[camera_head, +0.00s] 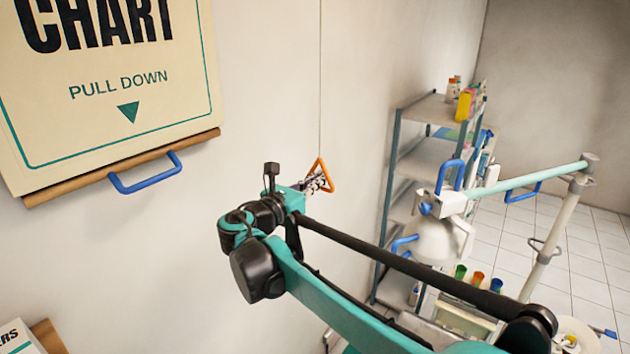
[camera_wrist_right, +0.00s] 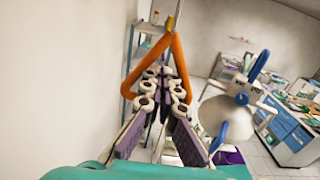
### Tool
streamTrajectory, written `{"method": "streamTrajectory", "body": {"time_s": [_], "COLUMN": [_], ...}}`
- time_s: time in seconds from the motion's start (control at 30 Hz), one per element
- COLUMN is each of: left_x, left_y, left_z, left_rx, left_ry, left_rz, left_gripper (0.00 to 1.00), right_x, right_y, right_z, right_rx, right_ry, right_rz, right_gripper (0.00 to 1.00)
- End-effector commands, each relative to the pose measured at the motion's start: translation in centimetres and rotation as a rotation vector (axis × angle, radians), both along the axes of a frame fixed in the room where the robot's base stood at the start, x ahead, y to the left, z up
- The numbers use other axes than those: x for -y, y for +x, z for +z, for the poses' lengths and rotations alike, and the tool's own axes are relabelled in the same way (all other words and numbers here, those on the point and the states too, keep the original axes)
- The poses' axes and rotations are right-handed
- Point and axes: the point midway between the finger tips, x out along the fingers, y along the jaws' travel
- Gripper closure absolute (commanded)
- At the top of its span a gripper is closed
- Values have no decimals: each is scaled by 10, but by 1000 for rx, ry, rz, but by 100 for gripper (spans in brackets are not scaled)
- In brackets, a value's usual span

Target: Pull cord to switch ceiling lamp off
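An orange triangular pull handle (camera_head: 321,177) hangs on a thin cord (camera_head: 320,70) in front of the wall. It also shows in the right wrist view (camera_wrist_right: 173,55). My right gripper (camera_head: 316,183) is at the handle. In the right wrist view, its fingers (camera_wrist_right: 160,78) overlap the handle's opening and hide its lower bar. The fingertips look close together, with a gap between the purple pads farther back. I cannot tell whether the fingers are closed on the bar. My left gripper and the ceiling lamp are not in view.
A pull-down chart (camera_head: 110,85) with a blue handle (camera_head: 145,173) is on the wall at the left. A metal shelf (camera_head: 425,110) with bottles stands behind the gripper. A white jointed dental unit (camera_head: 440,238) stands at the right on the tiled floor.

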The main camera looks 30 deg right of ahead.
Motion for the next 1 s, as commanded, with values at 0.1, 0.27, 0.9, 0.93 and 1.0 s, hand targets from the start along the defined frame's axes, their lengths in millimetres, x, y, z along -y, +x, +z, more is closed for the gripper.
{"method": "streamTrajectory", "body": {"time_s": [0.1,0.27,0.9,0.93,1.0], "left_x": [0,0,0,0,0], "left_y": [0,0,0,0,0], "left_z": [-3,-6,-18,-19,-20], "left_rx": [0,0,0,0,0], "left_ry": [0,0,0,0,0], "left_rz": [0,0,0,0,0], "left_gripper": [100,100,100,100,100], "right_x": [0,0,0,0,0], "right_y": [0,0,0,0,0], "right_z": [-4,-8,-24,-25,-27], "right_rx": [0,0,0,0,0], "right_ry": [0,0,1,1,1], "right_rz": [0,0,0,0,0], "right_gripper": [100,100,100,100,100]}}
